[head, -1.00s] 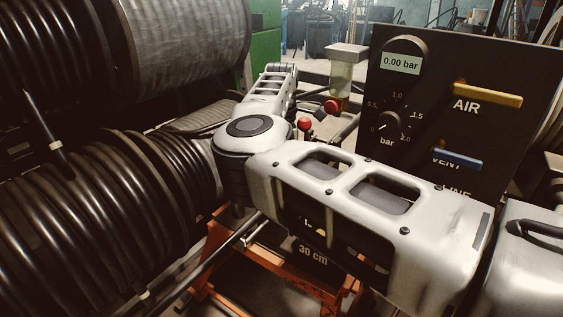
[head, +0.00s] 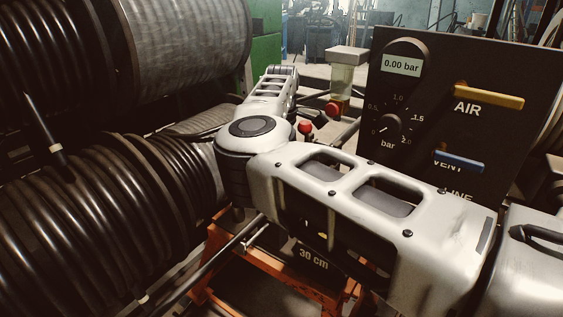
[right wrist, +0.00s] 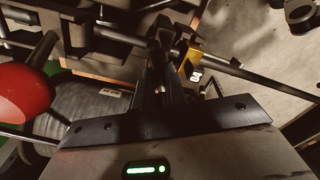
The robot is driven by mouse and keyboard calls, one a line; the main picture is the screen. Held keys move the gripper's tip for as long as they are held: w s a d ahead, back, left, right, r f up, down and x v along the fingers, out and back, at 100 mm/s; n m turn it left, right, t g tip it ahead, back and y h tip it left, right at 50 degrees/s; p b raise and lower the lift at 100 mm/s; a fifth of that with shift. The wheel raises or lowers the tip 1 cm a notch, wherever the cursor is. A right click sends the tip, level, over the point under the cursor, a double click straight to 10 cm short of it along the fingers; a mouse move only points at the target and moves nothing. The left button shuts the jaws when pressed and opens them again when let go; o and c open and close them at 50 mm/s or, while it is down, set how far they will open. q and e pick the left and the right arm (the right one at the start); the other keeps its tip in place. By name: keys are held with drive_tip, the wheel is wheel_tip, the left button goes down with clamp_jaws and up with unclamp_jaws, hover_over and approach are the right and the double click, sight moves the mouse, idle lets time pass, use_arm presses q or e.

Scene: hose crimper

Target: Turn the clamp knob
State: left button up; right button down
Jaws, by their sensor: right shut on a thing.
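My right arm crosses the head view from the lower right; its gripper is hidden there behind the arm's own links. In the right wrist view my right gripper (right wrist: 158,88) is dark and shut on a small dark part at the clamp, which I take for the clamp knob. The fingers cover most of that part, so its shape and angle cannot be read. A brass-coloured piece (right wrist: 189,62) on a rod sits just beyond the fingers. My left gripper is in neither view.
A red ball knob (right wrist: 24,94) is close on the left in the wrist view. A black panel (head: 440,130) with gauge, yellow AIR lever (head: 488,96) and blue VENT lever (head: 459,161) stands right of the arm. Hose reels (head: 90,220) fill the left. An orange frame (head: 215,265) lies below.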

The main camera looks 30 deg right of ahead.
drive_tip(key=c, duration=1.4)
unclamp_jaws()
drive_tip(key=shift+c, duration=0.2)
use_arm(q)
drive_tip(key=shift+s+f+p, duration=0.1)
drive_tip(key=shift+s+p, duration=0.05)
drive_tip(key=shift+p, duration=0.2)
use_arm(e)
wheel_tip(320, 180, up, 16)
